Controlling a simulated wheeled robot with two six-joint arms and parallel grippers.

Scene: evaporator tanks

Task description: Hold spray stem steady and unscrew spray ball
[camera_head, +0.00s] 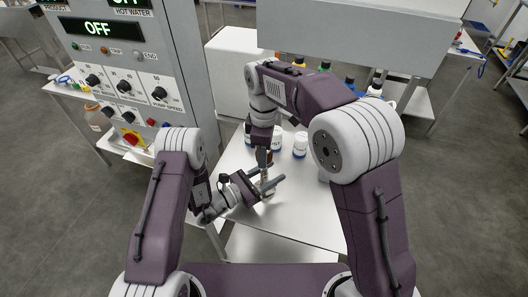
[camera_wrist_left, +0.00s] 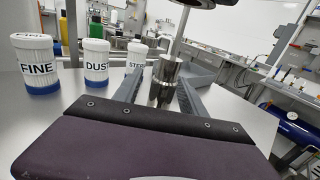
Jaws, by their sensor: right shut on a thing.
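A metal cylinder, which looks like the spray stem (camera_head: 267,186), stands upright on the white table and also shows in the left wrist view (camera_wrist_left: 166,78). My left gripper (camera_head: 268,179) reaches in low from the left, with its two long fingers apart on either side of the stem. In the left wrist view (camera_wrist_left: 160,90) there is a gap at the left finger. My right gripper (camera_head: 266,163) points down from above, directly over the stem, and is shut. What it holds is mostly hidden, apparently the spray ball at the stem's top.
White jars stand behind on the table (camera_head: 238,160): FINE (camera_wrist_left: 38,65), DUST (camera_wrist_left: 95,62) and a third (camera_wrist_left: 134,58). A control panel (camera_head: 125,60) rises at the left. Coloured-cap bottles stand under the tank at the back. The front of the table is clear.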

